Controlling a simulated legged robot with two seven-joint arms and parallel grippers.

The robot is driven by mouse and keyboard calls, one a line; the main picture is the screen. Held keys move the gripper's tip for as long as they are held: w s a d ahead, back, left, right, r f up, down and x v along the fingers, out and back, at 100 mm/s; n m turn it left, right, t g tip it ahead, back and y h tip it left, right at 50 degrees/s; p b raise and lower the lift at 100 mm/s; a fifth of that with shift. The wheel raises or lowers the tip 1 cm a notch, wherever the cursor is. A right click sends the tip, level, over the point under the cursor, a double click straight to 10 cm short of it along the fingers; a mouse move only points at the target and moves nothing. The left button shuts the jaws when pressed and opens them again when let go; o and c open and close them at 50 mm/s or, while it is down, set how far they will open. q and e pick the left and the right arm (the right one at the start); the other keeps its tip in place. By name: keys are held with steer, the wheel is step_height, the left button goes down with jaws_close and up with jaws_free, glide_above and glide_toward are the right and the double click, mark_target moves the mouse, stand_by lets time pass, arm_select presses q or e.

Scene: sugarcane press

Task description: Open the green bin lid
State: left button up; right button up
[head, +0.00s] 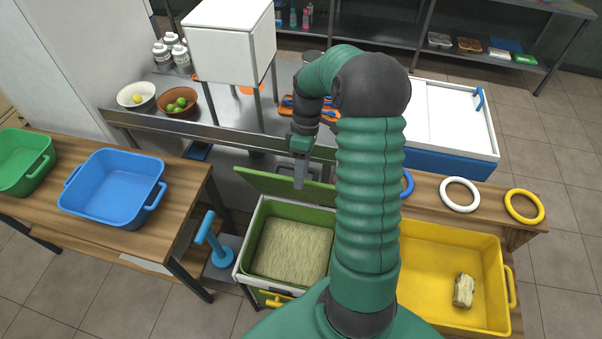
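The green bin (249,240) stands below the metal counter, in the middle of the head view, and pale fibrous material (290,251) lies inside it. Its green lid (265,187) is raised at the back of the bin, so the opening is uncovered. My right gripper (299,174) points down at the upper edge of the lid, overlapping it in the picture. I see the fingers nearly edge-on, so I cannot tell whether they are apart or touching the lid. My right arm hides the right side of the bin and lid. My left gripper is out of view.
A yellow tub (440,272) with a pale chunk is on the right. Blue (112,187) and green (22,160) tubs sit on the left wooden table. A blue-handled tool (213,238) stands left of the bin. The metal counter (228,118) is behind the lid.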

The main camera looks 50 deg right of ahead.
mark_target(293, 166)
steer(key=shift+d, duration=0.1)
steer(key=shift+c, duration=0.9)
steer(key=r+n+p, duration=0.1)
steer(key=n+p, duration=0.1)
steer(key=w+d+r+n+p, duration=0.1)
steer(key=p, duration=0.2)
steer(key=r+n+p, duration=0.1)
steer(key=n+p, duration=0.1)
steer(key=shift+w+d+r+n+h+p, duration=0.15)
steer(key=shift+d+r+n+h+p, duration=0.15)
steer(key=shift+r+h, duration=0.1)
jaws_close()
steer(key=w+d+r+n+t+h+p, duration=0.15)
steer(key=w+n+p, duration=0.25)
steer(key=n+p, duration=0.7)
steer(key=shift+n+g, duration=0.25)
steer(key=shift+n, duration=0.55)
steer(key=f, duration=0.8)
steer(key=shift+s+a+f+p, duration=0.2)
steer(key=shift+a+f+p, duration=0.1)
steer(key=shift+f+p, duration=0.05)
steer(key=shift+f, duration=0.6)
